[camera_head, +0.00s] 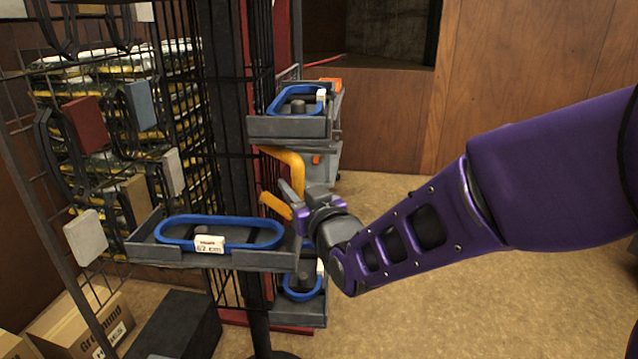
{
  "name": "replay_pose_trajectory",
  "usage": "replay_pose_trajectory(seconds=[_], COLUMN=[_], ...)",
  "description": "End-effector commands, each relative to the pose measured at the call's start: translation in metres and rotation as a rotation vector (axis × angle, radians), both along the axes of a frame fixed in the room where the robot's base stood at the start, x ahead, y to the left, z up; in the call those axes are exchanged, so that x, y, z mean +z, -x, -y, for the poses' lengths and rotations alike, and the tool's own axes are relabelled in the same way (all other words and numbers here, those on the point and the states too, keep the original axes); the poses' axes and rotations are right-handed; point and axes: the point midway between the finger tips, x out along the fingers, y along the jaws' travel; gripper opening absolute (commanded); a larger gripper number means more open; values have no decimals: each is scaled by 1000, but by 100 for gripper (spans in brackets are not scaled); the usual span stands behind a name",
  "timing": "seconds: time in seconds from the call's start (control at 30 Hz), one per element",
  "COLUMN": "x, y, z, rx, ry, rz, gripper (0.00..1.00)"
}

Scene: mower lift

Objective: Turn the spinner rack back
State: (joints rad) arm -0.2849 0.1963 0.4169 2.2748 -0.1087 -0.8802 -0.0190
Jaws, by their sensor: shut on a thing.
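The spinner rack stands left of centre, a dark column (222,100) with grey trays on it. The upper tray (290,130) and the front tray (165,254) each hold a blue loop; the front loop (175,245) has a white tag (209,244) reading 62 cm. A lower tray (312,312) holds another blue loop. A yellow bent handle (296,165) sticks out on the right side of the rack. My gripper (290,203) is at the handle's lower part and shut on it; the fingers partly hide the contact.
A wire grid panel (25,150) with hanging packs stands at the left. Stacked yellow-green bags (95,60) are behind it. Cardboard boxes (75,320) and a black box (175,328) lie low at left. The carpet (450,310) at right is clear.

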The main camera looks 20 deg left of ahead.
Motion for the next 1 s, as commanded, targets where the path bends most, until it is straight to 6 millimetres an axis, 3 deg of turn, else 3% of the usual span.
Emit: replay_pose_trajectory(seconds=[0.83, 0.87, 1.0], x=[-2, -2, -1], y=[0, 0, 0], z=[2, 2, 1], rx=[-4, -3, -3], ry=[4, 4, 2], rz=[-3, -3, -2], gripper=[0, 35, 59])
